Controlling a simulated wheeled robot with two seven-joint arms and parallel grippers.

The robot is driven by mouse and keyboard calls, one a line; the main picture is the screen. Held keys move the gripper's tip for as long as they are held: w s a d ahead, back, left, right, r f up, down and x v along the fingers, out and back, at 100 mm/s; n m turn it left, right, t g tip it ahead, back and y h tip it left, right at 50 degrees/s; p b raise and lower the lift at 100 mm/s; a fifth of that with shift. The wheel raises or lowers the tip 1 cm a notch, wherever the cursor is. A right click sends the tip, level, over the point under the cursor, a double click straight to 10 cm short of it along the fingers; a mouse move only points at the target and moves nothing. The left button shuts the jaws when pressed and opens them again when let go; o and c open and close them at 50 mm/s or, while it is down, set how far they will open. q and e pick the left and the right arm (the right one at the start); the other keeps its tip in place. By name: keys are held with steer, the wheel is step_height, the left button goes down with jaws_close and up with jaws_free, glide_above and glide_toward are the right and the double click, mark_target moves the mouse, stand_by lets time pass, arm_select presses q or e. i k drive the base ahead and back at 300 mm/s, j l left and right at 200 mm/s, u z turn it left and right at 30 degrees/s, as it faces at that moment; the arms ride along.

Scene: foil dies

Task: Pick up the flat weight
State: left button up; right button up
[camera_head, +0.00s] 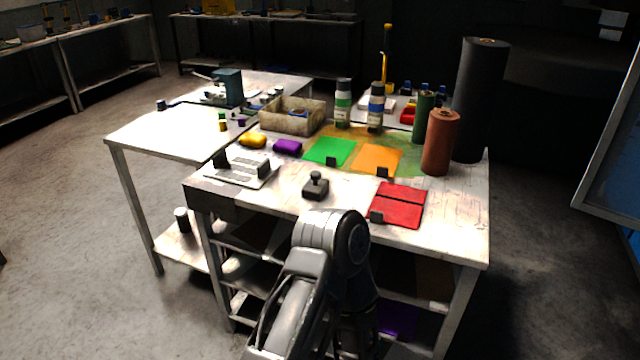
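A dark, low block with a round knob on top (316,187) stands upright on the worktable (456,225), near its front edge; it looks like the flat weight. Nothing holds it. One of my arms (318,260) rises from the bottom centre, its upper part just in front of the table edge and below the dark block in the picture. Neither gripper's fingers can be made out.
A red sheet (402,204) lies right of the block, a white plate with black blocks (240,170) left. Green (329,152) and orange (375,158) sheets lie behind. Upright rolls, brown (440,142) and black (480,100), stand at right. Bare tabletop surrounds the block.

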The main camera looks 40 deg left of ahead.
mark_target(315, 188)
steer(key=i+u, duration=0.1)
steer(key=i, duration=0.3)
steer(key=u, duration=1.5)
